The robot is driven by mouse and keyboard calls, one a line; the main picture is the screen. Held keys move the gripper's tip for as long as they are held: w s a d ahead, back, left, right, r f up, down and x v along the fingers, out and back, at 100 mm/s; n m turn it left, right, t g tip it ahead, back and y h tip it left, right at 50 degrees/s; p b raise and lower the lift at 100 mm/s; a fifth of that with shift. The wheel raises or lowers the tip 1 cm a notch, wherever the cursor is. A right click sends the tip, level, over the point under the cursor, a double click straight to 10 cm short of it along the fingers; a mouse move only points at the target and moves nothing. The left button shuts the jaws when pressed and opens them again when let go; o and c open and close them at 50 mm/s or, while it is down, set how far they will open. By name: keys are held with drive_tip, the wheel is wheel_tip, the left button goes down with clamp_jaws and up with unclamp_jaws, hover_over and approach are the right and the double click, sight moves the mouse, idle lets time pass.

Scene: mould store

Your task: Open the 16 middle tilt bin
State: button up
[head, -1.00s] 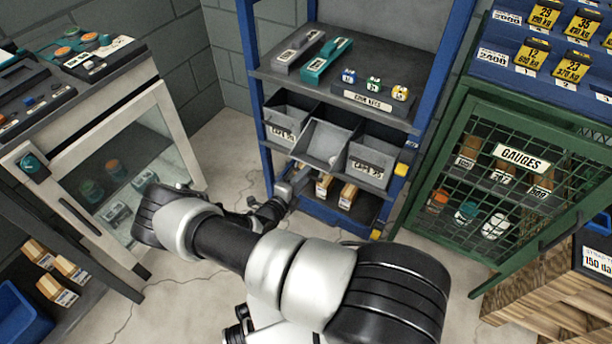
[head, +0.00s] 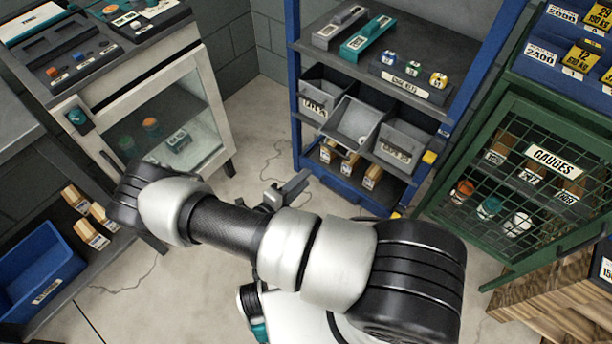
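The middle tilt bin (head: 355,122) is the centre one of three grey bins in the blue shelf rack. It is tilted forward, its open top showing an empty-looking grey inside. Its front faces downward, so I cannot read a label on it. The left bin (head: 322,97) and right bin (head: 402,147) sit more upright on either side, with white labels too small to read surely. My gripper (head: 298,187) is in front of and below the bins, to their left, apart from them. My arm partly hides it, and I cannot tell how far its fingers are apart.
Boxes (head: 348,165) stand on the shelf below the bins. A gauge-key block (head: 412,82) and two cases sit above. A green mesh cabinet (head: 535,175) stands at right, a glass-door cabinet (head: 180,125) at left.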

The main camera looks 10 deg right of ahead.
drive_tip(key=c, duration=0.3)
drive_tip(key=shift+d+f+m+g, duration=0.15)
drive_tip(key=shift+d+m+g, duration=0.2)
drive_tip(key=shift+m+g, duration=0.15)
drive_tip(key=c, duration=0.4)
drive_tip(key=d+m+g, duration=0.1)
drive_tip(key=f+m+g, duration=0.1)
drive_tip(key=m, duration=0.1)
drive_tip(key=d+m+g+y, duration=0.1)
drive_tip(key=shift+s+d+f+g, duration=0.1)
drive_tip(key=shift+d+f+g, duration=0.2)
drive_tip(key=shift+g, duration=0.1)
clamp_jaws()
drive_tip(key=w+d+r+m+g+y, duration=0.35)
drive_tip(key=w+r+m+y, duration=0.45)
drive_tip(key=m, duration=0.5)
drive_tip(key=s+a+b+x, duration=0.1)
drive_tip(key=b+x, duration=0.4)
drive_tip(key=x, duration=0.6)
drive_tip(key=shift+w+d+r+t+y+p, duration=0.15)
drive_tip(key=shift+w+d+r+p, duration=0.15)
drive_tip(key=shift+d, duration=0.2)
drive_tip(key=shift+w+d+r+y+p, duration=0.15)
drive_tip(key=shift+d+r+p, duration=0.15)
drive_tip(key=shift+d, duration=0.2)
drive_tip(key=shift+w+d+r+t+y+p, duration=0.1)
drive_tip(key=shift+w+d+r+p, duration=0.2)
drive_tip(key=shift+d, duration=0.2)
